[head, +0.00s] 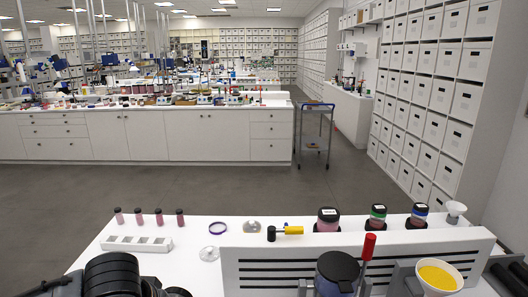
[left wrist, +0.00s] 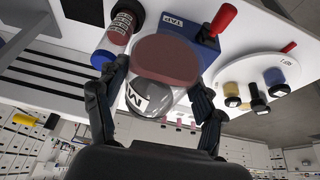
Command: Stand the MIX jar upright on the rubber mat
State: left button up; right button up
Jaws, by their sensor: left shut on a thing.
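The MIX jar (left wrist: 165,62) is in the left wrist view, clear-walled with a reddish-brown end and a white label with partly readable letters. The fingers of my left gripper (left wrist: 160,78) are shut on it, one at each side. Its reddish end points to the top of that picture; I cannot tell how far it is tilted. In the head view black parts of my left arm show at the lower left, but its fingertips do not. I cannot make out the rubber mat for certain. My right gripper is not clearly seen.
A blue block marked TAP (left wrist: 188,38) with a red handle is close beside the held jar. A reddish jar with a blue band (left wrist: 112,40) is on its other side. Black-lidded jars (head: 328,222), a slotted box (head: 235,262) and a yellow-filled bowl (head: 460,276) crowd the bench's right.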

pick_arm(q)
jog(key=shift+p+v, duration=0.4)
jog(key=shift+v, duration=0.5)
jog(key=shift+w+r, duration=0.3)
jog(key=shift+r, duration=0.05)
notch_tip(320, 180, up, 3)
jog(key=shift+f+p, duration=0.25)
jog(key=shift+p, duration=0.45)
jog(key=shift+r+p, duration=0.4)
jog(key=shift+r, duration=1.2)
pick_arm(e)
jog(key=s+r, duration=0.3)
jog(key=shift+r, duration=0.1)
jog(key=shift+w, duration=0.1)
